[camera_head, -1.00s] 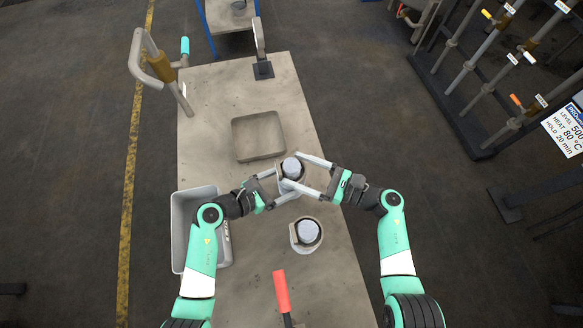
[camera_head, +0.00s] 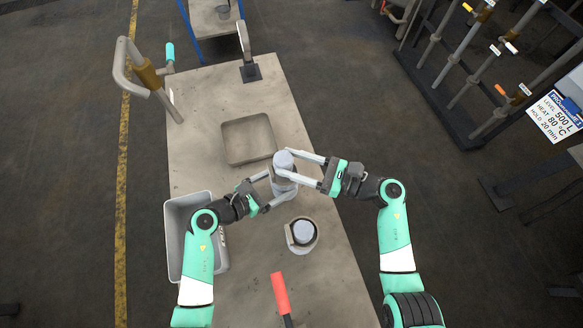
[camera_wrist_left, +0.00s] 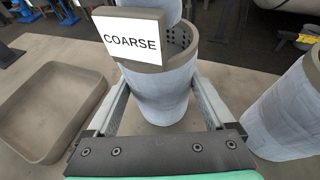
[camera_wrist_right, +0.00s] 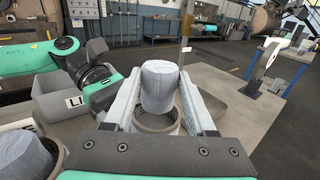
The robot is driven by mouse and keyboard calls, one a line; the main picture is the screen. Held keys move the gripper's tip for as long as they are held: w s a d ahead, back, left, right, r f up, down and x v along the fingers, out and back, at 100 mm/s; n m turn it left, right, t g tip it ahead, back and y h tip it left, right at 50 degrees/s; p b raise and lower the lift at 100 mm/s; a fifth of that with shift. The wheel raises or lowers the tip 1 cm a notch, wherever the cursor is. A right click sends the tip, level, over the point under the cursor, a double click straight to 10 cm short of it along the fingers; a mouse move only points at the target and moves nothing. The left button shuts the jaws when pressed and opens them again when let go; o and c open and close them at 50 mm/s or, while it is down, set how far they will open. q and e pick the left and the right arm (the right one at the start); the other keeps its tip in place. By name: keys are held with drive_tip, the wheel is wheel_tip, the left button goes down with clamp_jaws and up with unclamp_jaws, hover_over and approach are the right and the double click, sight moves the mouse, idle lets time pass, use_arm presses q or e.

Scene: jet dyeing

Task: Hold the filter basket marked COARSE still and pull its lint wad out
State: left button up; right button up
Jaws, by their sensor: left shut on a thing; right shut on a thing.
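The filter basket marked COARSE (camera_wrist_left: 160,92) is a grey cylinder with a perforated inner wall and a white label (camera_wrist_left: 132,40). In the head view the basket (camera_head: 284,187) stands upright on the table. My left gripper (camera_head: 282,186) is shut around its body. The pale grey-blue lint wad (camera_wrist_right: 158,86) is gripped between the fingers of my right gripper (camera_head: 284,163), above the basket. In the right wrist view the basket rim (camera_wrist_right: 152,124) shows below the wad. I cannot tell whether the wad's lower end is clear of the rim.
A second basket (camera_head: 289,236) with a wad (camera_head: 304,231) stands nearer on the table. A grey lint bin (camera_head: 172,238) is at the left edge, partly behind my left arm. An empty square tray (camera_head: 228,141) lies beyond the baskets. A red-orange handle (camera_head: 281,293) rises at the front.

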wheel_tip(320, 180, up, 6)
drive_tip(key=shift+f, duration=0.2)
use_arm(q)
drive_tip(key=o, duration=1.3)
drive_tip(key=v, duration=1.2)
